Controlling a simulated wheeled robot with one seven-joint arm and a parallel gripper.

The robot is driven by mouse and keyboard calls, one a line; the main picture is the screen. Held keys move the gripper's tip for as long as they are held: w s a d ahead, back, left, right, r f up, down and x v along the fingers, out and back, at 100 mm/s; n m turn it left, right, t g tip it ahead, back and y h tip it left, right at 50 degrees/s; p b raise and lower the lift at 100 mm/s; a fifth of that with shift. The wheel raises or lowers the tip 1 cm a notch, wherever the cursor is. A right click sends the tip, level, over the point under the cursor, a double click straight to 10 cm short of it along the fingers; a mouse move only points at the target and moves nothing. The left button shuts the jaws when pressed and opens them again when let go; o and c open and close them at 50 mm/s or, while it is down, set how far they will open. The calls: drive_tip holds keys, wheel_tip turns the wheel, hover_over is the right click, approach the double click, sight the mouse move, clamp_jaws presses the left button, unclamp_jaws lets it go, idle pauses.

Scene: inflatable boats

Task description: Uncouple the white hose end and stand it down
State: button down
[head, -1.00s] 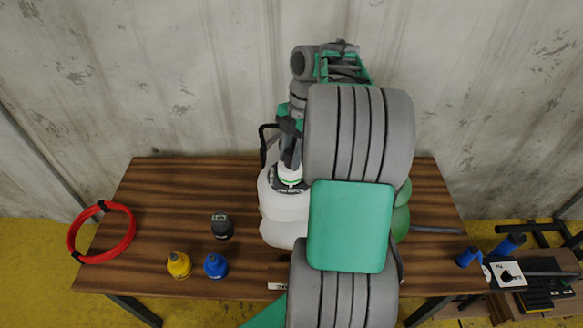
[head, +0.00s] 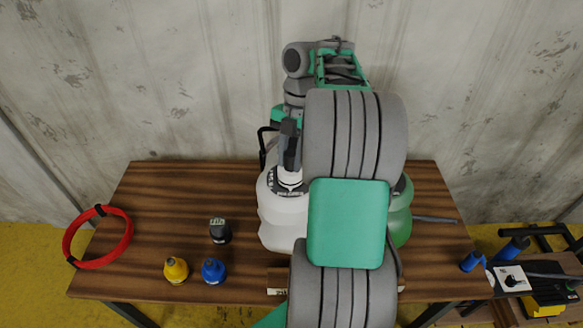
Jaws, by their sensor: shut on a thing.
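The white hose end (head: 289,178) is upright at the dark round fitting on top of a white rounded body (head: 284,222) on the table. My gripper (head: 289,166) points down from above and is shut on the white hose end. I cannot tell whether the hose end is still joined to the fitting or just above it. A black hose end (head: 220,231), a yellow one (head: 176,270) and a blue one (head: 213,270) stand upright on the table, left of the white body.
The wooden table (head: 150,215) has free room at its left and back left. A red hose coil (head: 98,237) lies over its left edge. A green rounded body (head: 402,215) is partly hidden behind my arm. A side bench (head: 478,315) with tools stands at the right.

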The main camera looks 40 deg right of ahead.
drive_tip(key=shift+r+p, duration=0.3)
drive_tip(key=shift+r, duration=0.25)
drive_tip(key=shift+r, duration=0.15)
wheel_tip(320, 180, up, 5)
drive_tip(key=p, duration=0.4)
drive_tip(key=shift+p, duration=0.3)
drive_tip(key=shift+f, duration=0.3)
drive_tip(key=shift+w, duration=0.1)
